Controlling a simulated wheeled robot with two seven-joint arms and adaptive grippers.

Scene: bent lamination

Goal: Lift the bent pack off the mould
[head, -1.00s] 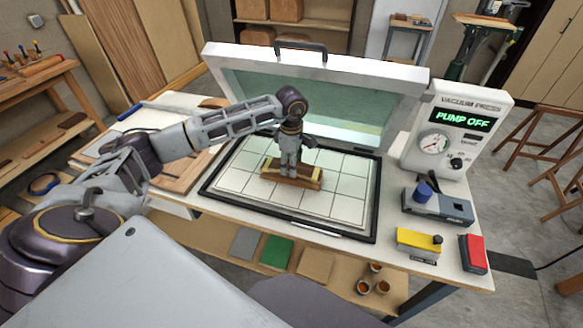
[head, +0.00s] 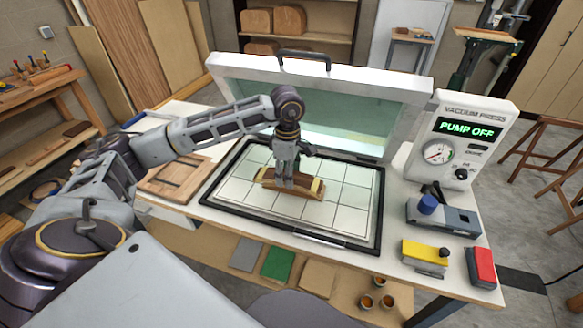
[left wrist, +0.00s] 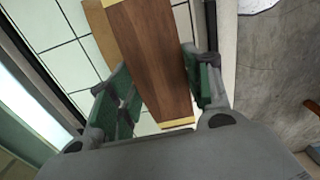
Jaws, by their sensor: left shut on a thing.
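The bent pack, a brown wooden strip (left wrist: 155,55), lies lengthwise between my left fingers in the left wrist view. In the head view my left gripper (head: 288,180) points down over the middle of the mould and is shut across the pack. The mould (head: 319,187) sits on the white gridded press bed (head: 345,205), with pale ends showing. A pale end (left wrist: 178,123) also shows beyond the pack in the left wrist view. The gripper hides the pack's middle, and I cannot tell whether a gap separates pack and mould. My right gripper is out of view.
The press lid (head: 400,97) stands open behind the bed. The vacuum press control box (head: 465,135) reads PUMP OFF at the right. A grey device with a blue knob (head: 440,214), a yellow block (head: 424,253) and a red block (head: 482,266) stand at the front right.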

